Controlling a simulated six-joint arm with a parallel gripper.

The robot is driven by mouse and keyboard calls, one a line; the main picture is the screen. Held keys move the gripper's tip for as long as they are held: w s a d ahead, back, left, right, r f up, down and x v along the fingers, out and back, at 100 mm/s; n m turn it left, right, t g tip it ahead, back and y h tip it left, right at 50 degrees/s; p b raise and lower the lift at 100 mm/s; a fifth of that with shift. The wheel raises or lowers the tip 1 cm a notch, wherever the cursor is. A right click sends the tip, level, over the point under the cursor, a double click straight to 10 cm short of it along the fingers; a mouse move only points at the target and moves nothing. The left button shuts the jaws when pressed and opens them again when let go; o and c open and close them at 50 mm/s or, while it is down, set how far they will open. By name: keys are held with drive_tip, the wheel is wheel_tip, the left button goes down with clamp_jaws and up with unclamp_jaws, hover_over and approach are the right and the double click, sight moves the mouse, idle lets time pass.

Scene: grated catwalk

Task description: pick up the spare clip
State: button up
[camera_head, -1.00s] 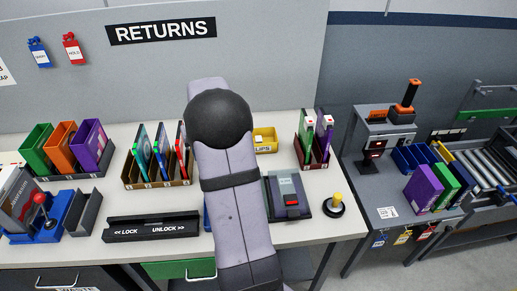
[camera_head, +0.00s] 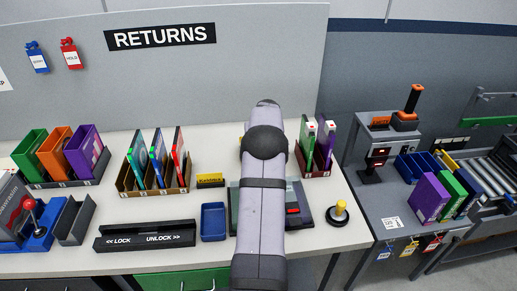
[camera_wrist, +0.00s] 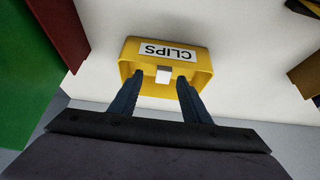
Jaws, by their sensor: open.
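The spare clip (camera_wrist: 163,74), a small white block, shows in the wrist view inside a yellow bin (camera_wrist: 131,55) labelled CLIPS. My gripper (camera_wrist: 159,80) is open, with its two dark fingers reaching toward the near side of the bin. The clip appears between the fingertips, a little beyond them, and nothing is held. I cannot tell whether the fingers touch the bin. In the head view my arm covers the clip, most or all of the bin, and my gripper.
A rack of green and purple cases (camera_head: 308,133) stands close right of my arm. A rack of discs (camera_head: 157,158), a small sign (camera_head: 210,180) and a blue tray (camera_head: 213,222) are to the left. A yellow-topped knob (camera_head: 340,208) stands at the front right.

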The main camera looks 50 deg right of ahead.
drive_tip(key=shift+w+f, duration=0.15)
drive_tip(key=shift+f, duration=0.05)
drive_tip(key=shift+w+d, duration=0.1)
drive_tip(key=shift+w+d+f+p, duration=0.25)
drive_tip(key=shift+w+f+p, duration=0.2)
drive_tip(key=shift+f+p, duration=0.15)
drive_tip(key=shift+w+d+f+p, duration=0.2)
drive_tip(key=shift+w+f+p, duration=0.25)
drive_tip(key=shift+p, duration=0.15)
drive_tip(key=shift+x, duration=1.15)
clamp_jaws()
